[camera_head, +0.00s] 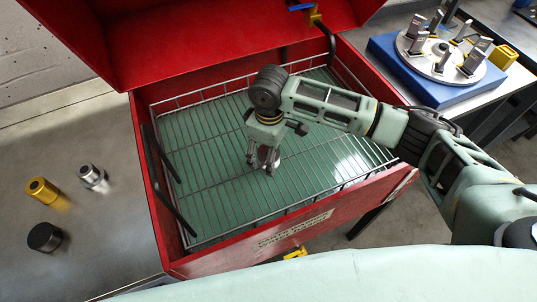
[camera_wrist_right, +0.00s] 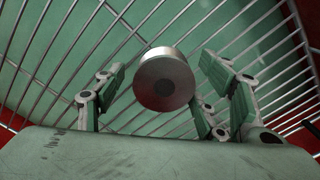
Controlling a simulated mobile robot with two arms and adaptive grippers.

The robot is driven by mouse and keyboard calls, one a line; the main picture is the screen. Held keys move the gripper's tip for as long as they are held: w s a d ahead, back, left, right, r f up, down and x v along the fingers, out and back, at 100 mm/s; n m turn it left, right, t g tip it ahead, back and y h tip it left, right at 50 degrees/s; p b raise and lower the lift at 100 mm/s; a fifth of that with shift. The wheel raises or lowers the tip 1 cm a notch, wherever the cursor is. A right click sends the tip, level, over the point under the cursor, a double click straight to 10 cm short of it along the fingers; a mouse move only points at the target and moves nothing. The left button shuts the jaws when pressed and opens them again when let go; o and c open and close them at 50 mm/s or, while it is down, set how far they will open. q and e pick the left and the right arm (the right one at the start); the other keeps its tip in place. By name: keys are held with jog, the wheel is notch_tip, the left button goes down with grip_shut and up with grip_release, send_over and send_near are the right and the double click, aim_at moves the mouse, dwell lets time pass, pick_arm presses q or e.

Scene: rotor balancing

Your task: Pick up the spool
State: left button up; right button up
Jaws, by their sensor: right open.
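The spool (camera_wrist_right: 164,80), a short silver metal cylinder with a dark round centre in its end face, is inside the red parts washer on the wire rack. In the head view it is mostly hidden behind my right gripper (camera_head: 262,163), which points down over the rack. In the wrist view my right gripper (camera_wrist_right: 164,72) is open, with its fingers on both sides of the spool and visible gaps between them and it. My left gripper is out of view.
The red washer (camera_head: 152,190) has raised walls, an open lid behind and black bars at its left side. A gold cylinder (camera_head: 42,190), a silver one (camera_head: 91,176) and a black one (camera_head: 45,237) stand on the grey table. A blue base (camera_head: 420,82) carries a round plate with several parts.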

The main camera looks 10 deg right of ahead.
jog(key=shift+c, duration=0.4)
jog(key=c, duration=1.3)
